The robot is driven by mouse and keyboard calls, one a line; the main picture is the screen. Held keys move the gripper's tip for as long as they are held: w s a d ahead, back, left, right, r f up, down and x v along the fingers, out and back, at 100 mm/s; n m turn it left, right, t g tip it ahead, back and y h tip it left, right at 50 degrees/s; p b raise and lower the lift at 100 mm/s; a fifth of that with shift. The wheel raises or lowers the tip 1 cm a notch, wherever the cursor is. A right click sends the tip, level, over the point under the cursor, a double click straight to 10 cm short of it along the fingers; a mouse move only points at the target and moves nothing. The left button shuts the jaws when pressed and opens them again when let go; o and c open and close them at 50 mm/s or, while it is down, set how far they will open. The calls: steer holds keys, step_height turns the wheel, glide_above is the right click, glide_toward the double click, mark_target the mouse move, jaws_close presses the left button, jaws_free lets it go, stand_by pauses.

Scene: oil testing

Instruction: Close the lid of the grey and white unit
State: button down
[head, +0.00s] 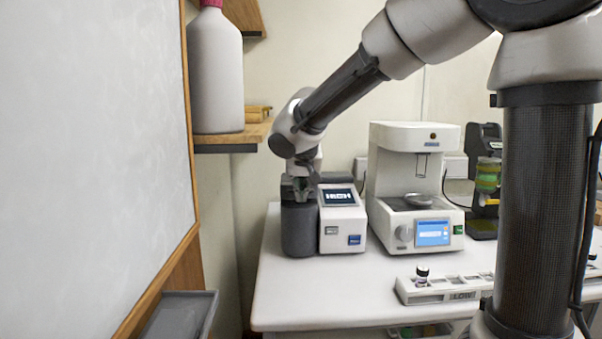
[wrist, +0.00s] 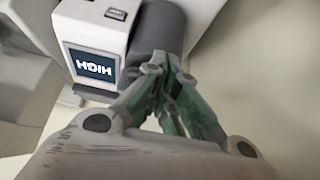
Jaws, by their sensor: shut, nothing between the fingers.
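The grey and white unit (head: 342,221) stands at the left end of the white table. It has a white body with a dark screen, and a dark grey cylindrical part (head: 299,231) on its left. In the wrist view the white body (wrist: 90,22) and the grey cylinder (wrist: 160,27) show near the top. My gripper (head: 299,190) is shut and empty, pointing down at the top of the grey cylinder. It also shows in the wrist view (wrist: 163,75), right against or just over the cylinder. My fingers hide much of the cylinder's top, so I cannot tell how the lid sits.
A white machine (head: 414,190) with a blue display stands close to the right of the unit. A white rack (head: 440,289) with a small dark-capped vial is at the table's front. A shelf (head: 232,136) with a large white bottle (head: 216,72) is at the left.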

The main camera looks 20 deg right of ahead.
steer(key=shift+s+f, duration=0.15)
steer(key=shift+f, duration=1.3)
